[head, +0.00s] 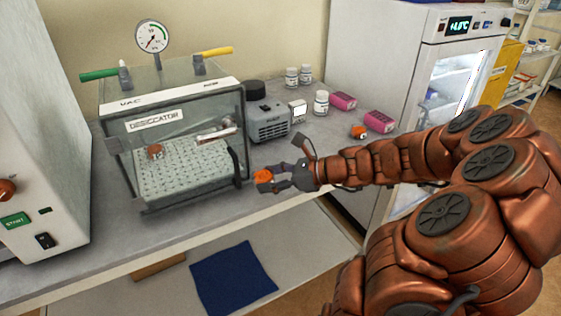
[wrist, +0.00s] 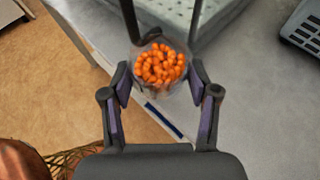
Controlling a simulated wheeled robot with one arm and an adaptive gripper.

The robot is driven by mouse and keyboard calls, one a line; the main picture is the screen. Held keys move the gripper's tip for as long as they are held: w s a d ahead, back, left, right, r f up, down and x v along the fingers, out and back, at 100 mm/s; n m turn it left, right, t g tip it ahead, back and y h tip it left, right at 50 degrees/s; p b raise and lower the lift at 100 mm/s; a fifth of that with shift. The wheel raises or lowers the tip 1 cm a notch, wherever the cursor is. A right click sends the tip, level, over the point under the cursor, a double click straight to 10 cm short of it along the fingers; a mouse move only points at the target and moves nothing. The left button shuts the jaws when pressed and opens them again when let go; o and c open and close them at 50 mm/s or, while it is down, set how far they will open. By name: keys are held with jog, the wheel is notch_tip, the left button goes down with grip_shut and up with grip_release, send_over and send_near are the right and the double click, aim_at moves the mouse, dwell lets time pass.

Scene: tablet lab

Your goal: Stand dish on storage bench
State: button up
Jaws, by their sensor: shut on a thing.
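My gripper (head: 272,178) is in front of the grey bench (head: 100,235), near its front edge and just right of the desiccator. It is shut on a small clear dish of orange pieces (head: 263,175). In the wrist view the dish (wrist: 158,66) sits between the two fingers (wrist: 160,88), looking upright, with the bench edge beneath. I cannot tell its exact height above the bench. A similar orange dish (head: 358,132) stands on the bench at the back right, and a small reddish dish (head: 155,152) is inside the desiccator.
The glass desiccator (head: 170,125) has a gauge and valves on top. A grey pump (head: 268,122), white bottles (head: 321,102) and pink boxes (head: 379,121) stand behind. A white machine (head: 40,110) is at left, a fridge (head: 400,60) at right. A blue mat (head: 233,278) lies on the lower shelf.

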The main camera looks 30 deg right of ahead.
jog(key=w+d+p, duration=0.1)
jog(key=w+d, duration=0.2)
jog(key=w+d+f+p, duration=0.1)
jog(key=w+d, duration=0.2)
jog(key=d, duration=0.1)
jog(key=w+d+p, duration=0.1)
jog(key=w+d, duration=0.3)
jog(key=shift+w+f, duration=0.1)
jog(key=shift+f, duration=0.1)
jog(key=shift+w+d+f, duration=0.1)
jog(key=shift+d+f, duration=0.05)
jog(key=shift+f+p, duration=0.45)
jog(key=shift+f, duration=1.15)
jog(key=shift+f, duration=0.15)
jog(key=o, duration=1.2)
